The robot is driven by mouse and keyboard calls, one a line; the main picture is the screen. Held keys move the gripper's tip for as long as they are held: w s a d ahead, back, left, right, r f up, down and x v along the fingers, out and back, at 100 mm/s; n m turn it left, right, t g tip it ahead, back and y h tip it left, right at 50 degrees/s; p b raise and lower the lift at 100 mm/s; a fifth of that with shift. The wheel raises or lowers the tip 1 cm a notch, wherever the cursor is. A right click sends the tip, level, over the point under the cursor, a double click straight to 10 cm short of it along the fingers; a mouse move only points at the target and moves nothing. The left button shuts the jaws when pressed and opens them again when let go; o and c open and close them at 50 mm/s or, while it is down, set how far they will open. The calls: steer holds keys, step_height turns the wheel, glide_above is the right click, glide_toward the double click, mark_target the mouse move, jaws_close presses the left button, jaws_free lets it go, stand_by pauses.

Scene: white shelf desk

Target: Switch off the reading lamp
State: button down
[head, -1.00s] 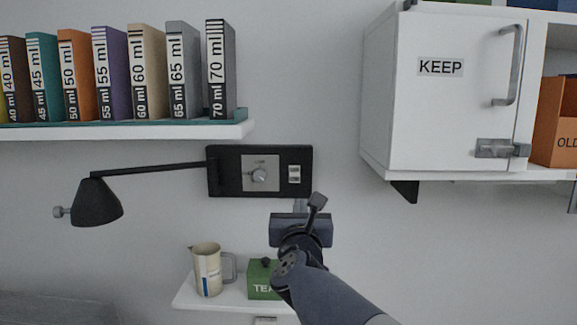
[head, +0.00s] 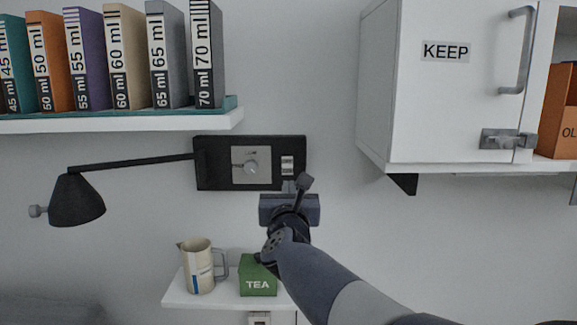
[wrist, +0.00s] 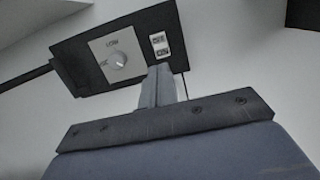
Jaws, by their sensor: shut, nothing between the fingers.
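The reading lamp's black shade (head: 76,200) hangs at the left on a black arm from a black wall panel (head: 214,178). The panel carries a round grey knob (head: 251,168) on a light plate and, to its right, a small white rocker switch (head: 287,166). In the wrist view the knob (wrist: 118,60) and the rocker switch (wrist: 159,44) both show, tilted. My gripper (wrist: 160,72) is shut and empty, its tips just below the rocker switch in that view. Whether the tips touch the panel I cannot tell. In the head view my wrist hides most of the gripper.
A shelf of labelled binders (head: 125,60) is above the lamp. A cabinet marked KEEP (head: 400,100) is at the upper right. A jug (head: 198,268) and a green TEA box (head: 258,277) stand on a small shelf below. The wall right of my arm is clear.

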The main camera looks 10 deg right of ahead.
mark_target(289, 161)
steer(key=p+x, duration=0.4)
steer(key=x, duration=0.7)
steer(key=shift+w+r+p, duration=0.1)
steer(key=shift+w+p, duration=0.1)
steer(key=shift+p, duration=0.15)
steer(key=shift+w+d, duration=0.1)
steer(key=shift+w, duration=0.2)
steer(key=shift+w+b, duration=0.15)
steer(key=shift+b, duration=0.4)
steer(key=shift+p, duration=0.3)
